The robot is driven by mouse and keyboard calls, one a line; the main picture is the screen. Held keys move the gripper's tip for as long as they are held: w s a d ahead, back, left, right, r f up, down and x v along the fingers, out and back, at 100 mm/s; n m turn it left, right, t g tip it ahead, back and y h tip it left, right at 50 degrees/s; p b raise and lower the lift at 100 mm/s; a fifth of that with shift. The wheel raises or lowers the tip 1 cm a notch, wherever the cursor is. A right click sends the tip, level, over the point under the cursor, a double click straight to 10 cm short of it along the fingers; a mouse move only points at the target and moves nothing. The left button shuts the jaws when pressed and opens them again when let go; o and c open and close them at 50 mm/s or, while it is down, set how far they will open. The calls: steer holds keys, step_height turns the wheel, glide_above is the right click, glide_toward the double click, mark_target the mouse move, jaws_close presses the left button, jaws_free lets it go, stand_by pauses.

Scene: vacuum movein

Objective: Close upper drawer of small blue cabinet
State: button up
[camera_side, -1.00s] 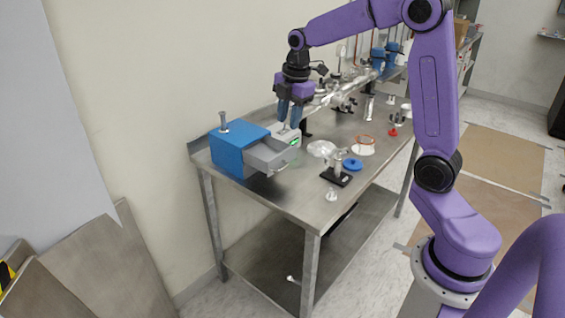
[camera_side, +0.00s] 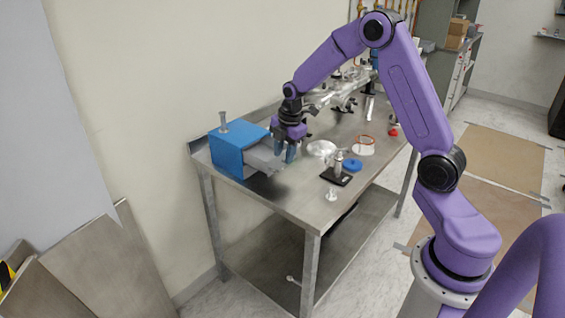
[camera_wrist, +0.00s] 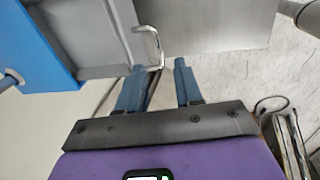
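The small blue cabinet (camera_side: 232,146) stands at the left end of the metal table. Its grey drawer (camera_side: 260,160) sticks out toward the right. In the wrist view the cabinet (camera_wrist: 35,45) is at upper left, with the grey drawer (camera_wrist: 82,35) and its light metal handle (camera_wrist: 151,45) beside it. My gripper (camera_side: 284,153) is low, at the drawer's outer end and partly hiding it. In the wrist view my gripper (camera_wrist: 160,70) has its two blue fingers apart and nothing between them. The left fingertip is close to the handle; I cannot tell whether they touch.
A small metal cylinder (camera_side: 223,122) stands on the cabinet. A black-based stand (camera_side: 336,175), a blue disc (camera_side: 352,165) and clear glassware (camera_side: 321,148) are to the right of my gripper. The table's front edge is close, with bare tabletop (camera_side: 295,190) before it.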

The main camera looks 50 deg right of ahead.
mark_target(282, 169)
steer(key=shift+w+f, duration=0.2)
steer(key=shift+f, duration=0.8)
steer(key=shift+w+f, duration=0.2)
steer(key=shift+f, duration=0.8)
jaws_close()
